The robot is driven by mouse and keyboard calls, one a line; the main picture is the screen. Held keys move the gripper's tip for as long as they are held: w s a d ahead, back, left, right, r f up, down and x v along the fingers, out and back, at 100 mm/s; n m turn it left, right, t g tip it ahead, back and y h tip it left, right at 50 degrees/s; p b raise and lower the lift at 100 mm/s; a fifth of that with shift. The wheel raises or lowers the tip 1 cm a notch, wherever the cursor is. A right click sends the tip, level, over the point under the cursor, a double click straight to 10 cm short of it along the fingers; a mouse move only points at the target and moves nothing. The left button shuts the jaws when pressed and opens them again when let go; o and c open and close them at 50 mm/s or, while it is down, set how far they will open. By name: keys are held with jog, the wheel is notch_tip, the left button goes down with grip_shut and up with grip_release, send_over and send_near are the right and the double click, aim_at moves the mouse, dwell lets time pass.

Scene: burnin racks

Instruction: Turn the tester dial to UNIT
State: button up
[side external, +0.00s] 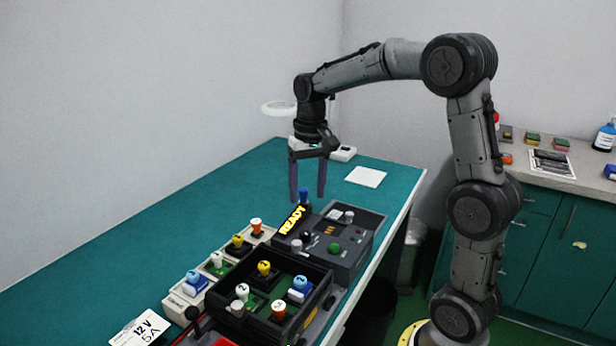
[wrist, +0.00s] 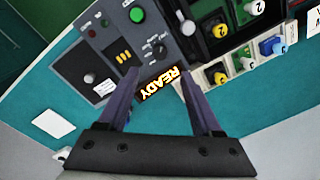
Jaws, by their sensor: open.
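The tester (side external: 345,262) is a dark grey box with a lit yellow READY display (side external: 291,220). Its dial (wrist: 158,47) is a small dark knob with pale marks around it; the setting it points to is too small to read. The dial also shows in the side view (side external: 306,237), just in front of the display. My gripper (side external: 307,197) is open and empty, fingers pointing down, above and behind the dial. In the wrist view my gripper (wrist: 158,73) has its fingertips either side of the READY display, with the dial beyond them.
A green button (wrist: 136,15) and a grey knob (wrist: 188,28) flank the dial. A black tray (side external: 262,290) with several coloured-knob units adjoins the tester, with more units in a pale rack (side external: 185,300). The green bench (side external: 190,230) is clear at left.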

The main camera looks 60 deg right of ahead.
jog(key=shift+r, duration=1.65)
jog(key=s+a+r+n+t, duration=0.3)
jog(key=s+a+r, duration=0.3)
jog(key=s+a, duration=0.2)
jog(key=s+a+f+n+t, duration=0.2)
jog(key=s+f, duration=0.5)
jog(key=s, duration=0.4)
jog(key=shift+s+a+f+n, duration=0.3)
jog(key=shift+a+n, duration=0.55)
jog(key=shift+n, duration=0.35)
